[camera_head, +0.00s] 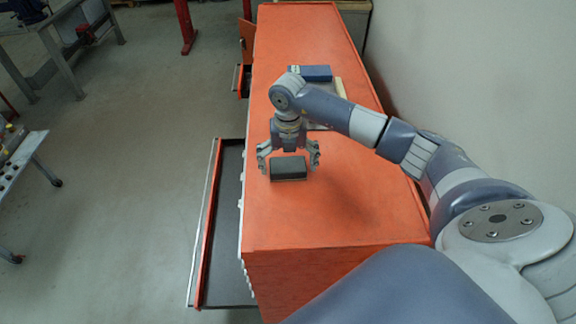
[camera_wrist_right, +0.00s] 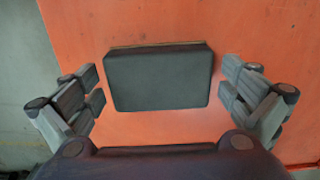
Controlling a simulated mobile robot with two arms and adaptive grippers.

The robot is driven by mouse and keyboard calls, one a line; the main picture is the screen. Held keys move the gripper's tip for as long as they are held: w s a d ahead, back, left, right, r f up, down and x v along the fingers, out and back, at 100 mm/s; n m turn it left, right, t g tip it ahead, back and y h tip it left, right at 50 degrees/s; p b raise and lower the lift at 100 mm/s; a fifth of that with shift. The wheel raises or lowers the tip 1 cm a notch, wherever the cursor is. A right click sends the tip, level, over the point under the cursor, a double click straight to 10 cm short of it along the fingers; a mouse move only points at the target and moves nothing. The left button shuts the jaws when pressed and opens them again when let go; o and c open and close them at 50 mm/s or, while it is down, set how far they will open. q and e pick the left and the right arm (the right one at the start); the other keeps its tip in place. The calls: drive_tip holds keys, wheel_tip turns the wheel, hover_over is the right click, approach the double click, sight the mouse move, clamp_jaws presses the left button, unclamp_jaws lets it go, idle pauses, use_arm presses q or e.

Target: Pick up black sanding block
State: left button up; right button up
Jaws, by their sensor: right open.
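The black sanding block (camera_head: 288,168) lies flat on the orange cabinet top. In the right wrist view the block (camera_wrist_right: 160,80) sits centred between the two fingers, with a thin tan edge along its far side. My right gripper (camera_head: 288,160) is open and points down over the block, one finger on either side. In the right wrist view the right gripper (camera_wrist_right: 163,92) shows a gap between each finger and the block's ends. How high the fingertips are above the top is hard to tell. My left gripper is not in view.
The orange cabinet top (camera_head: 330,215) is clear in front of the block. A blue box (camera_head: 311,73) and a pale wooden piece (camera_head: 340,88) lie behind my right gripper. An open drawer (camera_head: 222,230) sticks out at left. A wall (camera_head: 480,80) stands at right.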

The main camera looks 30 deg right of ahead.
drive_tip(key=c, duration=1.1)
drive_tip(key=shift+r, duration=0.1)
